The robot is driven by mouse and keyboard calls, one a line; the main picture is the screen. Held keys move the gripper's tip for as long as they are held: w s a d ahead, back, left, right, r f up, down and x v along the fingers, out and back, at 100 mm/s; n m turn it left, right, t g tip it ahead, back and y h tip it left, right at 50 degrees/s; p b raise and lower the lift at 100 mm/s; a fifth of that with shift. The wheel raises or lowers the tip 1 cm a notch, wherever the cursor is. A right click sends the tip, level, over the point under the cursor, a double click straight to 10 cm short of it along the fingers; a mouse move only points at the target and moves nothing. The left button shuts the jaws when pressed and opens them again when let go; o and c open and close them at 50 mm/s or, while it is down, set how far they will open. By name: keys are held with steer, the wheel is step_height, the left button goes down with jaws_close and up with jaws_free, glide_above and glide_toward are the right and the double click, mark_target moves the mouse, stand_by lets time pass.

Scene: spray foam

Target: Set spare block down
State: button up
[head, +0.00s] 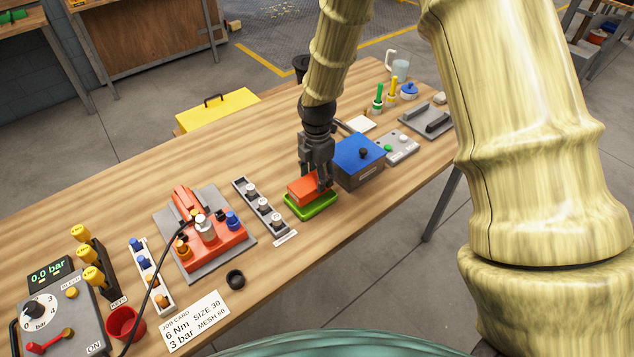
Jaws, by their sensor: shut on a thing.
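In the head view an orange-red block (301,191) is at a shallow green tray (313,209) in the middle of the bench. My gripper (317,184) points down over the tray with its fingers shut on the block. The block looks slightly tilted and lies within or just above the tray's rim. I cannot tell whether it touches the tray floor.
A blue box (359,160) stands close to the right of my gripper. A grey rack (264,208) with several fittings is just left of the tray. Further left is an orange device (209,246) on a grey plate. Bare wood (225,150) lies behind.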

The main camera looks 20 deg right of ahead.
steer(key=shift+f+p, duration=0.5)
steer(key=shift+f, duration=1.25)
steer(key=shift+f, duration=0.15)
steer(key=o, duration=1.5)
steer(key=shift+c, duration=0.2)
steer(key=shift+r, duration=0.2)
steer(key=shift+r+b, duration=1.9)
steer(key=shift+r, duration=4.05)
